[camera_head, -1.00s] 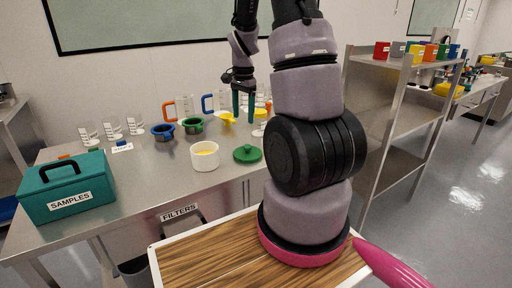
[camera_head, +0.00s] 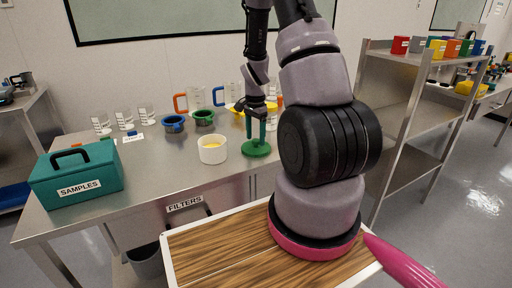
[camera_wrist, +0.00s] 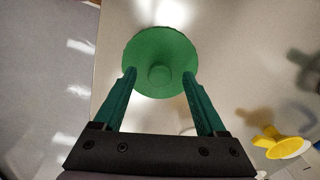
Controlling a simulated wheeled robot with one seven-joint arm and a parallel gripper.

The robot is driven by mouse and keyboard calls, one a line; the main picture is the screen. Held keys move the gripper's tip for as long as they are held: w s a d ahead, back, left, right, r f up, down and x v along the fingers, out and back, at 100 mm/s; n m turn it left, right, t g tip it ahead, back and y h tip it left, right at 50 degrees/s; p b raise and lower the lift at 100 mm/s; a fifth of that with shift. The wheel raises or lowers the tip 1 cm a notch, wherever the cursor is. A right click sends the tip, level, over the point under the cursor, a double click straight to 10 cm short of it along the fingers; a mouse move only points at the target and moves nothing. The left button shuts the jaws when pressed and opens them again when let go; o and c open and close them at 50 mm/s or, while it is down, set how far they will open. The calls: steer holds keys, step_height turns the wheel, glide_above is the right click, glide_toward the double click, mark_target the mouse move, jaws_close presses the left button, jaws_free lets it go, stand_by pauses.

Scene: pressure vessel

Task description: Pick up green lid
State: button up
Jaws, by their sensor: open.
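The green lid (camera_head: 257,149) lies on the metal table, right of a white pot. It is round with a small knob in its middle. The wrist view also shows the green lid (camera_wrist: 160,52), with the knob nearest the fingers. My gripper (camera_head: 256,137) points down over the lid, with its green fingers close to the lid's top. In the wrist view my gripper (camera_wrist: 158,80) is open, and its fingertips stand either side of the knob, overlapping the lid's near edge. I cannot tell whether the fingers touch the lid.
Green (camera_head: 204,118) and blue (camera_head: 174,123) rings, several beakers and a teal samples box (camera_head: 78,174) are farther left. A yellow funnel (camera_wrist: 282,143) shows at right in the wrist view. A metal shelf (camera_head: 410,100) stands at right.

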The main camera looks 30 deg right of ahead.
steer(key=shift+f, duration=0.5)
jaws_close()
steer(key=shift+r, duration=0.15)
